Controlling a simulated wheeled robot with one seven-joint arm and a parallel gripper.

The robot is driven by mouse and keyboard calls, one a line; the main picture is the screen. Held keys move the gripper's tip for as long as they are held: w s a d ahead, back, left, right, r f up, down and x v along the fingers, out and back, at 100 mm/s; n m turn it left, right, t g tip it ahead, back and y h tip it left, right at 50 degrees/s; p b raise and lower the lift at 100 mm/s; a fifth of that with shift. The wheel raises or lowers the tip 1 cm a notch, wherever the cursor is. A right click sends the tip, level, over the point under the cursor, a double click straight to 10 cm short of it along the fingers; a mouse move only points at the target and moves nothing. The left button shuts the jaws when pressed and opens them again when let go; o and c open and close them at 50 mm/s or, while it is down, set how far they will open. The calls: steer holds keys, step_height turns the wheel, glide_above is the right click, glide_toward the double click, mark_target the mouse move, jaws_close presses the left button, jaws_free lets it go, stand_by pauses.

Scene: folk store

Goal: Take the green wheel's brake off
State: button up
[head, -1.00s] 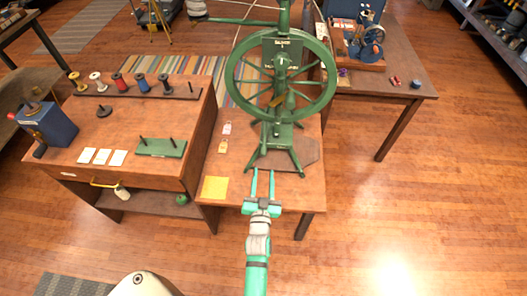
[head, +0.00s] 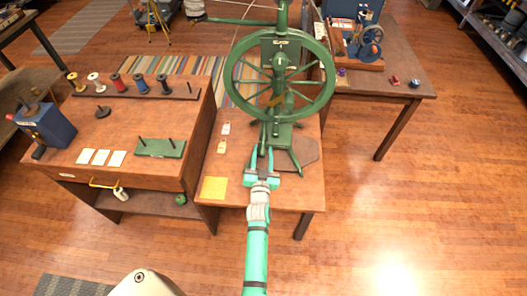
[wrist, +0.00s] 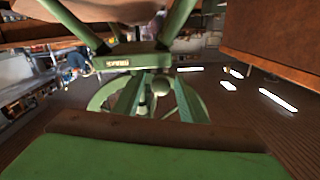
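The green spinning wheel (head: 328,90) stands upright on the small wooden table, its label on the top bar. A small orange-brown piece (head: 276,100) shows low inside the wheel; I cannot tell if it is the brake. My gripper (head: 262,150) is low in front of the wheel's stand, between its front legs. Its two fingers are apart and point at the stand. In the wrist view, the wheel's labelled bar (wrist: 118,62) crosses ahead, and a small round knob (wrist: 161,86) shows between the open fingers of my gripper (wrist: 158,80). Contact cannot be told.
A yellow card (head: 214,188) and two small tags (head: 222,146) lie left of the wheel. The left desk (head: 120,118) holds spools, white cards and a green peg board (head: 160,148). Another table (head: 410,90) stands behind right. The floor at right is clear.

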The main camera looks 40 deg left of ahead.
steer(key=shift+w+a, duration=0.3)
steer(key=shift+a, duration=0.05)
steer(key=shift+d, duration=0.1)
jaws_close()
